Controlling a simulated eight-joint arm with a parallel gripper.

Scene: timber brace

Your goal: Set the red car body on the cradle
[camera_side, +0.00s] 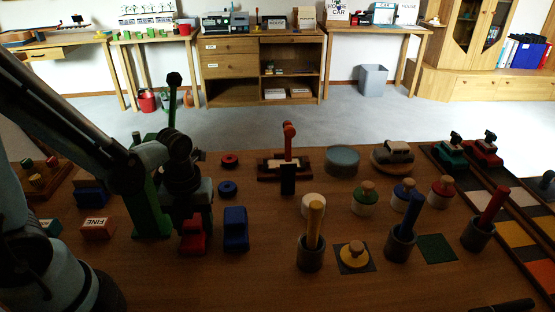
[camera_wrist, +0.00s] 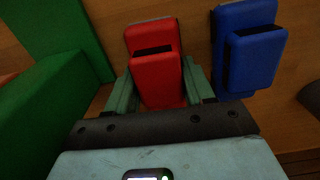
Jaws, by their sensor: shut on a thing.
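The red car body (camera_side: 193,236) is under my gripper (camera_side: 192,222) in the side view, at or close to table level. In the wrist view the red car body (camera_wrist: 155,62) sits between the two green-grey fingers of my gripper (camera_wrist: 160,88), which are shut on its sides. A dark wooden base (camera_side: 270,172) with a pale plate and an upright red lever stands further back, right of my gripper. It may be the cradle; I cannot tell for sure. My gripper is well apart from it.
A blue car body (camera_side: 236,229) lies just right of the red one. A tall green block (camera_side: 150,205) stands close on the left. Red (camera_side: 230,160) and blue (camera_side: 228,189) rings lie behind. Grey cups with coloured handles (camera_side: 311,252) stand at right.

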